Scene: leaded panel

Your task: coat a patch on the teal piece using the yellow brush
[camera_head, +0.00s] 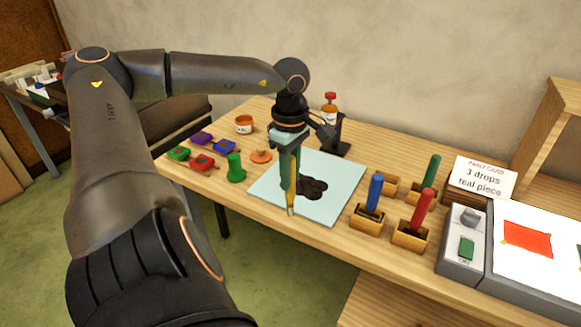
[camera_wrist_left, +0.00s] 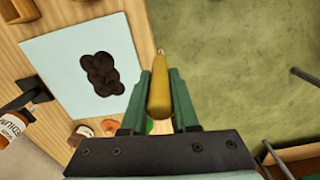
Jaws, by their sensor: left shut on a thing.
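My left gripper (camera_head: 289,188) is shut on the yellow brush (camera_head: 291,206), which points down over the front part of the pale blue sheet, beside the dark brown blobs (camera_head: 314,188). In the left wrist view the yellow brush (camera_wrist_left: 159,95) sits between the fingers of the left gripper (camera_wrist_left: 159,98); its tip shows against the floor, off the table edge. I cannot tell its height. A dark teal sliver (camera_head: 578,257) shows at the right picture edge, on the white panel; most of it is cut off. My right gripper is out of view.
The pale blue sheet (camera_head: 339,172) lies mid-table. Blue (camera_head: 375,190), red (camera_head: 421,209) and green (camera_head: 431,171) handled tools stand in wooden holders to its right. Beyond them are a grey box (camera_head: 463,237) and a red piece (camera_head: 527,239). Several small coloured items and bottles stand left and behind.

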